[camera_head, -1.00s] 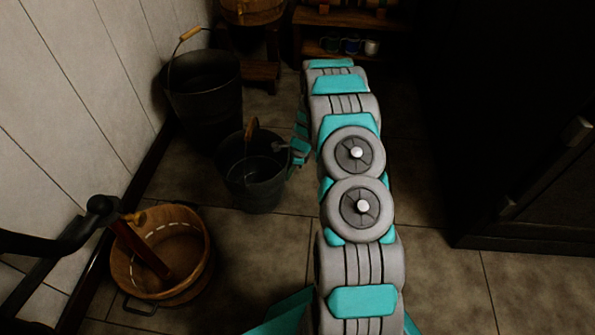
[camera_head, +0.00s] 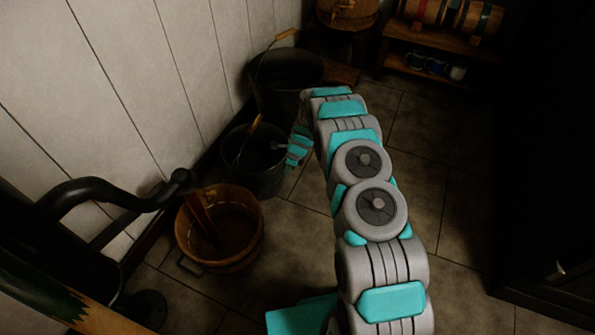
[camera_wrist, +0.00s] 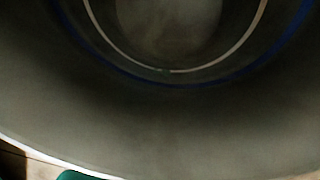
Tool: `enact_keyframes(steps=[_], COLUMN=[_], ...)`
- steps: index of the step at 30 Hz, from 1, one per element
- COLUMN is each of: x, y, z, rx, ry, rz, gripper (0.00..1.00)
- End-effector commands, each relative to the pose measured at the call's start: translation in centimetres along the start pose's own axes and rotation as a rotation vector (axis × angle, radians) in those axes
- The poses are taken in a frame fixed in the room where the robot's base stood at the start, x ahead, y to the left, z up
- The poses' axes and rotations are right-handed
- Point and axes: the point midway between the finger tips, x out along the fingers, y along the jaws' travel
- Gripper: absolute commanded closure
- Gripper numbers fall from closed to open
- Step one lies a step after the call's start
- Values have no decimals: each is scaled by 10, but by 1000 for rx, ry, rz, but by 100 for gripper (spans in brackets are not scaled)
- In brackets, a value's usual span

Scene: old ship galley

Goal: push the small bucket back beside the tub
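The small bucket (camera_head: 262,181) is dark metal with a wooden grip on its wire handle. In the head view it stands upright close to the wall, just behind the wooden tub (camera_head: 248,252). A narrow gap seems to part them. My gripper (camera_head: 285,147) is at the small bucket's right side, near the rim; I cannot tell if they touch. Its fingers are small and partly hidden, so its opening is unclear. The wrist view is filled by a grey curved surface (camera_wrist: 165,125) with a blue ring, probably the bucket's inside. A teal part of my gripper shows at its bottom edge.
A larger dark bucket (camera_head: 285,97) stands behind the small one, against the wall. Behind it is a wooden vessel (camera_head: 346,14) on a stand. A low shelf (camera_head: 440,66) holds mugs and small barrels. Floor right of my arm is clear up to a dark cabinet (camera_head: 550,275).

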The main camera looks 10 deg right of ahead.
Motion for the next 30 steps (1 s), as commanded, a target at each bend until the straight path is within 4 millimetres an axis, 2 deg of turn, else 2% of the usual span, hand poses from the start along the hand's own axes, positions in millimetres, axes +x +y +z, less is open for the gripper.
enact_keyframes(steps=[14, 19, 23, 30], x=[0, -5, -12, -54], y=[0, -4, -7, -6], z=[-3, -19, -41, -38], rx=[-1, 0, 1, -3], ry=[0, -1, -1, -1], rz=[0, -1, -3, -2], gripper=[100, 100, 100, 100])
